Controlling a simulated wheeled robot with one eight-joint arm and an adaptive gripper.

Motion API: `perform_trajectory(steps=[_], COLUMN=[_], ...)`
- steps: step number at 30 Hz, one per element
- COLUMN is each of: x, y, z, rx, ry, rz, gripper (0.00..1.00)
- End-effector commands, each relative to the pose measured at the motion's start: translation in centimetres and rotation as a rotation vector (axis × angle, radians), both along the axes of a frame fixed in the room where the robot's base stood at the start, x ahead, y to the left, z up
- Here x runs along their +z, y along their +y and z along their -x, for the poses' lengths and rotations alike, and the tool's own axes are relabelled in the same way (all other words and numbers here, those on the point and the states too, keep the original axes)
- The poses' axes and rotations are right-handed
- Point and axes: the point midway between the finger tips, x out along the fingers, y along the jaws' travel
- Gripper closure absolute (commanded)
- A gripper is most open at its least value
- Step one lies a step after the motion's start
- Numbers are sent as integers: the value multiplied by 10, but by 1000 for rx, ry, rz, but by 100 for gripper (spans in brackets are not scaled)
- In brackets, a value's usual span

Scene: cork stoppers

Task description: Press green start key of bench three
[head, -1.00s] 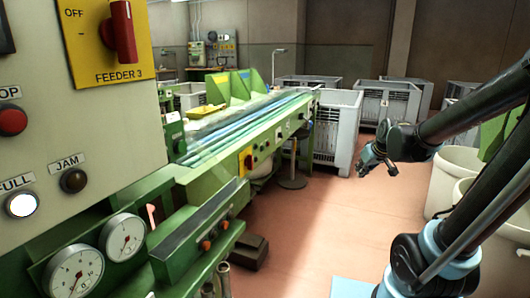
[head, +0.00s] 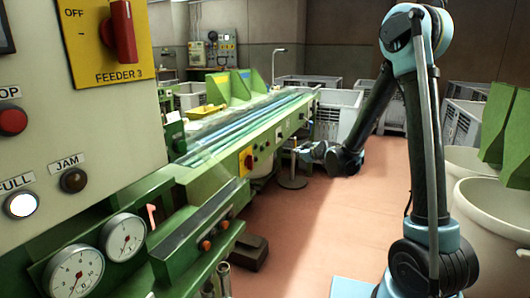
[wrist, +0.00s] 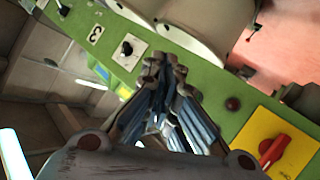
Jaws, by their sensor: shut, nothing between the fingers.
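The long green bench (head: 222,172) runs along the left side of the head view, with small controls on its front. In the wrist view its green panel (wrist: 205,75) carries a plate marked 3 (wrist: 95,35), a black knob on a white plate (wrist: 127,48), a dark red button (wrist: 232,103) and a red rotary switch (wrist: 273,150) on yellow. I cannot make out a green start key. My gripper (wrist: 164,62) is shut and empty, in front of this panel. In the head view my gripper (head: 300,150) is beside the bench's far part, small and partly dark; contact cannot be told.
A grey cabinet (head: 100,130) with a FEEDER 3 switch (head: 122,32) and a lit FULL lamp (head: 21,205) stands near left. A stool (head: 292,182) stands below my gripper. Grey crates (head: 337,115) stand behind, pale bins (head: 492,220) at right. The middle floor is clear.

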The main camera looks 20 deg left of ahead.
Motion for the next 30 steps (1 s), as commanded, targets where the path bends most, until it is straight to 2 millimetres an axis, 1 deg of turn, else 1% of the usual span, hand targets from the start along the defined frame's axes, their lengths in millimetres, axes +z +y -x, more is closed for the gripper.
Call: perform_trajectory(steps=[1, 3, 8, 12, 23, 26, 30], x=[-6, -11, -18, -20, -20, -20, -20], y=[12, 25, 42, 46, 47, 52, 65], z=[-2, -4, -6, -6, -6, -6, -7], rx=[13, 26, 43, 48, 48, 49, 50], ry=[-20, -48, -87, -99, -98, -98, -99], rz=[-4, -10, -20, -23, -22, -22, -22], gripper=[100, 100, 100, 100, 100, 100, 100])
